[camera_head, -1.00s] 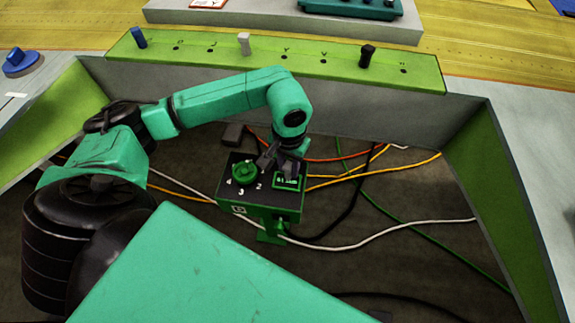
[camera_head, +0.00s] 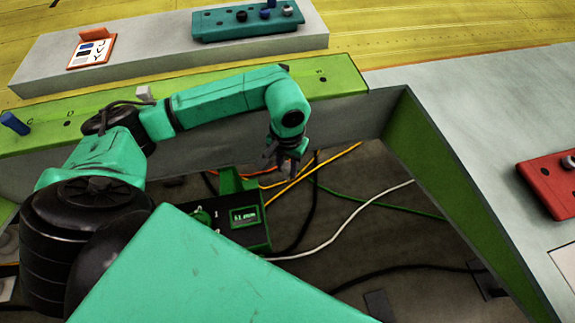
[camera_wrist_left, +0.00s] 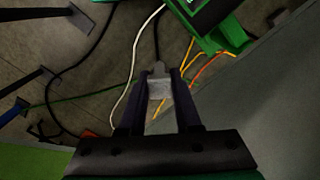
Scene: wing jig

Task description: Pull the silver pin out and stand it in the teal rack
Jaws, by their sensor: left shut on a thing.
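My left gripper (camera_head: 279,163) hangs low over the open well, in front of the green strip. In the left wrist view its fingers (camera_wrist_left: 159,92) are closed around a light grey piece, which looks like the silver pin (camera_wrist_left: 158,87). A narrower grey end points away beyond the fingertips. The teal rack (camera_head: 222,35) lies on the raised grey shelf at the back, with dark, blue and grey knobs on it. A pale pin (camera_head: 144,93) stands in the green strip (camera_head: 347,80), partly behind my arm. My right gripper is out of view.
A blue pin (camera_head: 14,123) stands at the strip's left. A black and green device with a display (camera_head: 245,216) sits in the well among loose cables. A red block (camera_head: 550,185) lies on the right table.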

